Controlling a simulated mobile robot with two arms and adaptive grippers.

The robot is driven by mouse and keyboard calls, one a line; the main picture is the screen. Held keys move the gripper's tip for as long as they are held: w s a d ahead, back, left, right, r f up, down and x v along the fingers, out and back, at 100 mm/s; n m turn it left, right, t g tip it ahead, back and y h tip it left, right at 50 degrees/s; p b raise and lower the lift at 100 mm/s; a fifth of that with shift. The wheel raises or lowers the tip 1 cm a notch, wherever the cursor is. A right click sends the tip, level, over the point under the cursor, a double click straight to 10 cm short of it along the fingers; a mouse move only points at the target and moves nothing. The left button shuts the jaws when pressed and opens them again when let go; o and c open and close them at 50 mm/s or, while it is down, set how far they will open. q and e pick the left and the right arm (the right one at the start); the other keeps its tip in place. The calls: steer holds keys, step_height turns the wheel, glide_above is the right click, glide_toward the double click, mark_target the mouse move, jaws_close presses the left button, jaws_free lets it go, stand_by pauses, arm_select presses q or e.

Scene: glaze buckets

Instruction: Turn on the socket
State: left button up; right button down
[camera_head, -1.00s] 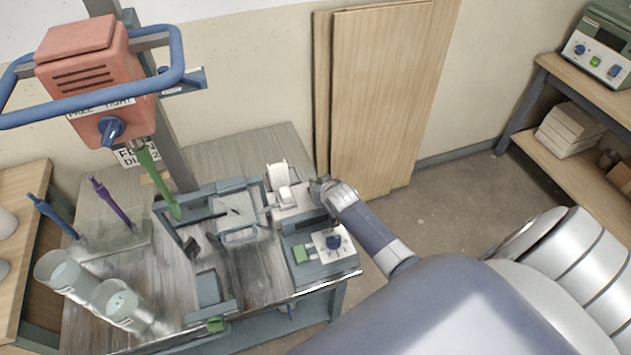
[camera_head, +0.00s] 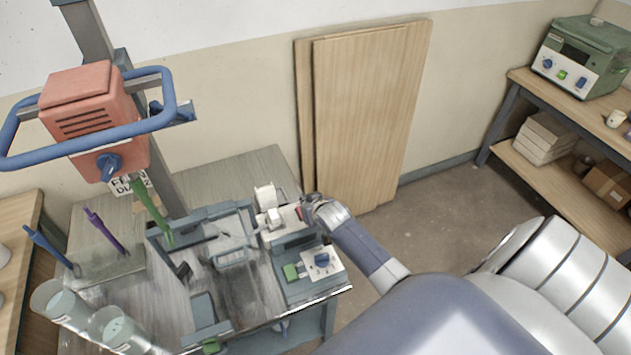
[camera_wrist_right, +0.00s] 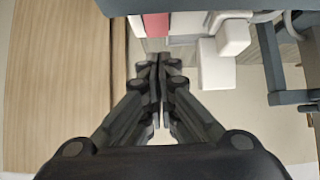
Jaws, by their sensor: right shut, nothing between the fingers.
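The socket (camera_head: 277,234) is a white block at the back right edge of the worktable, with white plugs (camera_head: 265,197) standing on it. A red switch (camera_head: 299,213) shows at its right end. In the right wrist view the red part (camera_wrist_right: 156,25) lies just beyond my fingertips, beside a white plug (camera_wrist_right: 216,66). My right gripper (camera_head: 308,207) is shut and empty, right beside the socket's red end. I cannot tell whether it touches the switch, or whether the switch is on. My left gripper is not in view.
A grey control box with a blue knob (camera_head: 321,260) stands in front of the socket. A red mixer head (camera_head: 95,112) with a blue guard hangs at the left. Wooden boards (camera_head: 360,110) lean on the wall behind my gripper. The floor to the right is clear.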

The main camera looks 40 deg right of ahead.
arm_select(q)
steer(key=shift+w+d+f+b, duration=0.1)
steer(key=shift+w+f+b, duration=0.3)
arm_select(e)
steer(key=shift+s+f+v, duration=0.1)
steer(key=shift+f+v, duration=0.05)
steer(key=shift+v, duration=1.7)
steer(key=shift+s+f+v, duration=0.1)
steer(key=shift+v, duration=1.75)
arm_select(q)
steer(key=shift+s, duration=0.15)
arm_select(e)
steer(key=shift+a, duration=0.1)
